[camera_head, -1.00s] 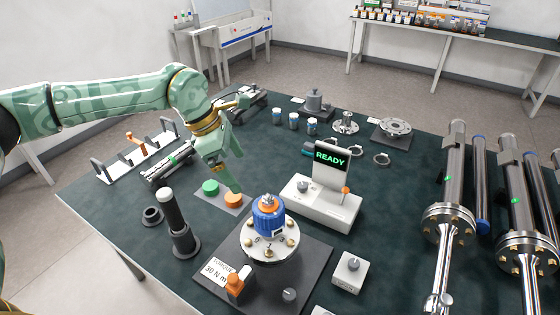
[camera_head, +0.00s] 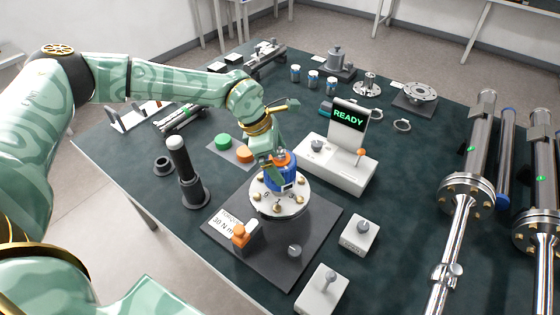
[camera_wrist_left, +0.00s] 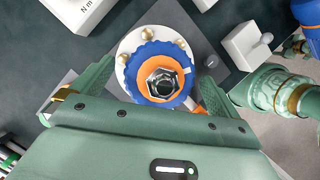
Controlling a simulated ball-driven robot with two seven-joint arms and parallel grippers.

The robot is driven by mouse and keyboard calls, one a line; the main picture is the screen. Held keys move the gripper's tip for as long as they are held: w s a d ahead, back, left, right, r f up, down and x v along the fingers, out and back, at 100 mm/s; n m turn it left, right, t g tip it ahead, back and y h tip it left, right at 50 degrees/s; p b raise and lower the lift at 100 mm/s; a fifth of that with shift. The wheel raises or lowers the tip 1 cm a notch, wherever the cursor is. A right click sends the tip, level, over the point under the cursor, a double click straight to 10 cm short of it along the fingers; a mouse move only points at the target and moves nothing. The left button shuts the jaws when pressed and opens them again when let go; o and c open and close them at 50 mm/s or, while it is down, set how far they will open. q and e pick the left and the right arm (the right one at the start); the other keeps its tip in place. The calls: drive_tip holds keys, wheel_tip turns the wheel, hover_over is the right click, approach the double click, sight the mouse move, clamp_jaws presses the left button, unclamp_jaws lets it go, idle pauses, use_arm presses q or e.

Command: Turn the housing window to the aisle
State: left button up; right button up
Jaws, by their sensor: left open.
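The blue housing (camera_head: 272,183) stands upright on a round pale flange (camera_head: 265,204) with brass bolts, with an orange ring and metal nut on top. A small pale-edged dark patch, perhaps the window, shows on its near side, facing the front right. My left gripper (camera_head: 277,162) is over the housing, pointing down. In the left wrist view the blue scalloped housing (camera_wrist_left: 143,57) lies between the open fingers (camera_wrist_left: 160,90), one on each side. Whether either finger touches it I cannot tell. My right gripper is not seen.
The READY tester (camera_head: 335,168) stands close behind and right of the housing. A dark post with a pale top (camera_head: 186,170) stands to the left. White knob boxes (camera_head: 359,233) are at the front right. Green (camera_head: 223,142) and orange buttons sit just behind left.

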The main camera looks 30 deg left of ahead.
use_arm(q)
drive_tip(key=shift+w+d+f, duration=0.1)
drive_tip(key=shift+d+f, duration=0.1)
drive_tip(key=shift+f, duration=0.3)
drive_tip(key=c, duration=1.6)
drive_tip(key=shift+m+g, duration=0.3)
drive_tip(key=shift+m, duration=0.5)
drive_tip(key=shift+c, duration=0.2)
drive_tip(key=shift+m+g, duration=0.3)
drive_tip(key=shift+m, duration=0.5)
drive_tip(key=shift+m+g, duration=0.3)
drive_tip(key=shift+m, duration=0.5)
